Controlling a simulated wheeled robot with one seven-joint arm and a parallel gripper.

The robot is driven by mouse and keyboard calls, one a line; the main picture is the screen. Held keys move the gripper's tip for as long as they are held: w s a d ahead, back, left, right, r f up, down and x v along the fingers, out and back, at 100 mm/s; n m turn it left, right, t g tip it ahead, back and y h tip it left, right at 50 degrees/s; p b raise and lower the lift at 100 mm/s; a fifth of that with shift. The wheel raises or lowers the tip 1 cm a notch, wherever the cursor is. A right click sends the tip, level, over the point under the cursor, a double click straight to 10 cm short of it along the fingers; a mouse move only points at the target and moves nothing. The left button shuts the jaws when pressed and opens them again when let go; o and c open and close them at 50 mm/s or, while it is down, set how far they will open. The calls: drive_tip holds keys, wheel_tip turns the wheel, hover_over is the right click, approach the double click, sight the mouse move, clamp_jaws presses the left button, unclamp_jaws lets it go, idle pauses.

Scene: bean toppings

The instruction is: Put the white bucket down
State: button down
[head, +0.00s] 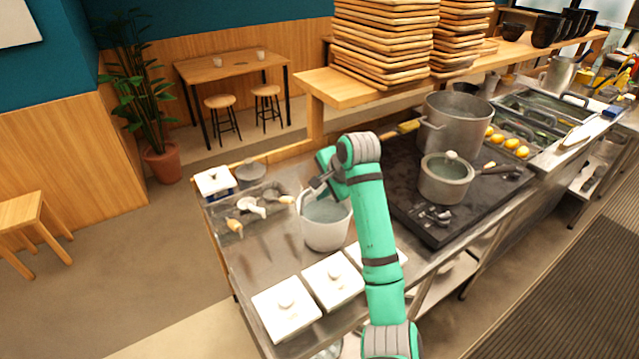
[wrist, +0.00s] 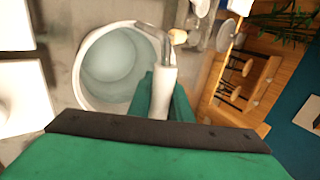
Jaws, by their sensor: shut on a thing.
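The white bucket (head: 326,227) is at the left part of the steel counter, just left of my arm in the head view. It looks upright, and I cannot tell whether its base touches the counter. In the wrist view I look into the bucket (wrist: 110,68), which appears empty. My gripper (head: 314,188) is at the bucket's upper rim. In the wrist view my green gripper (wrist: 163,85) is shut on the bucket's white handle at the rim. The fingertips are partly hidden.
White lidded containers (head: 287,306) stand at the counter's front edge. Ladles with wooden handles (head: 251,208) lie left of the bucket. A lidded pot (head: 445,182) and a large pot (head: 457,122) stand on the dark stove at right. Bare steel counter (head: 265,259) shows left of the bucket.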

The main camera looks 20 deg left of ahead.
drive_tip(key=shift+f, duration=0.2)
drive_tip(key=c, duration=1.6)
unclamp_jaws()
drive_tip(key=shift+f, duration=0.1)
